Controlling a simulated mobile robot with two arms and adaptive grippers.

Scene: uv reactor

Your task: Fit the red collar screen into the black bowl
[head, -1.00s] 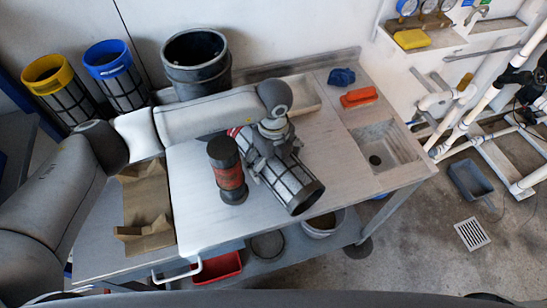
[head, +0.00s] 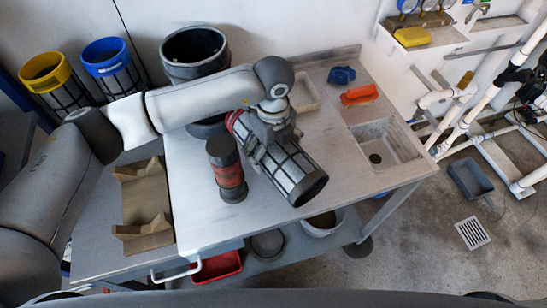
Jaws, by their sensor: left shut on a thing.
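The red collar screen (head: 290,170) is a cylinder of pale mesh panels with dark ribs, a red collar at its upper left end and a black end at its lower right. My left gripper (head: 272,135) is shut on it near the collar and holds it tilted above the table. The black bowl (head: 194,55) stands upright at the back of the table, open at the top. My left arm passes in front of its lower part. My right gripper is not in view.
A dark cylinder with a red band (head: 228,172) stands upright left of the screen. Yellow-collared (head: 46,72) and blue-collared (head: 105,58) screens stand at the back left. A cardboard tray (head: 145,205), an orange brush (head: 359,95), a blue cloth (head: 341,75) and a sink (head: 385,145) are around.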

